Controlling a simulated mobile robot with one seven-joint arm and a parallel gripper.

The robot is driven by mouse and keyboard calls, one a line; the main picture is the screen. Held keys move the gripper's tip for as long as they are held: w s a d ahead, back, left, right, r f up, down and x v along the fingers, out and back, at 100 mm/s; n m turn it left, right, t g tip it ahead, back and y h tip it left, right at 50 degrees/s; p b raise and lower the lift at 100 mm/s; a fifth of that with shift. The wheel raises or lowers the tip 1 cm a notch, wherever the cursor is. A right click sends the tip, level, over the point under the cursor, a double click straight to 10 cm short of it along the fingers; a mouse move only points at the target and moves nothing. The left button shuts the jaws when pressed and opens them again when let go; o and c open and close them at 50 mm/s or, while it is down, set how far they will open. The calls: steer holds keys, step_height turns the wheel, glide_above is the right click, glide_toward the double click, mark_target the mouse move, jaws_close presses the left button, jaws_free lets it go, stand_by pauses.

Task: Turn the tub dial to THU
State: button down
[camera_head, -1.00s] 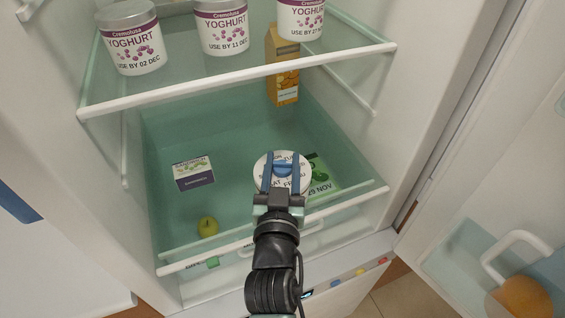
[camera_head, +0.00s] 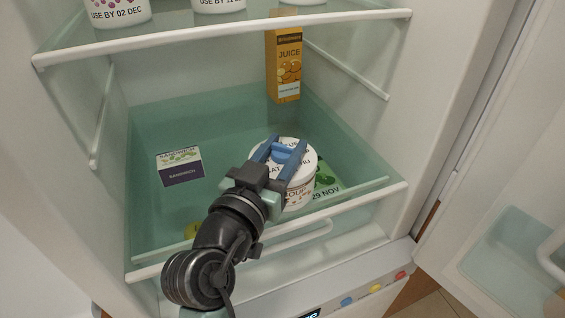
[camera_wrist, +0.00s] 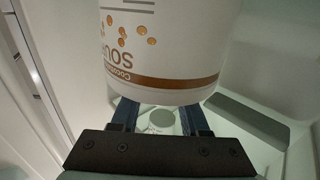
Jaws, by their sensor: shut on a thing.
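The white soup tub (camera_head: 300,196) stands in the clear green drawer, at its front right. Its round white lid carries the day dial (camera_head: 309,167) with a blue knob (camera_head: 285,152). Day lettering shows around the knob, with SAT and what looks like THU near the front; the pointer's exact setting is unclear. My gripper (camera_head: 284,148) comes from the front left, its blue fingers shut on either side of the knob. In the wrist view the tub (camera_wrist: 165,45) fills the top, its label upside down, beyond the fingers (camera_wrist: 161,118).
A sandwich box (camera_head: 180,166) lies at the drawer's left. A yellow-green fruit (camera_head: 192,230) is partly hidden by my arm. A green package (camera_head: 326,182) marked 29 NOV is beside the tub. A juice carton (camera_head: 284,65) stands behind, and a glass shelf (camera_head: 200,38) hangs above.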

steer(key=shift+f, duration=0.15)
steer(key=shift+c, duration=2)
jaws_free()
steer(key=shift+d, duration=0.1)
steer(key=v, duration=1.3)
steer(key=shift+b, duration=0.35)
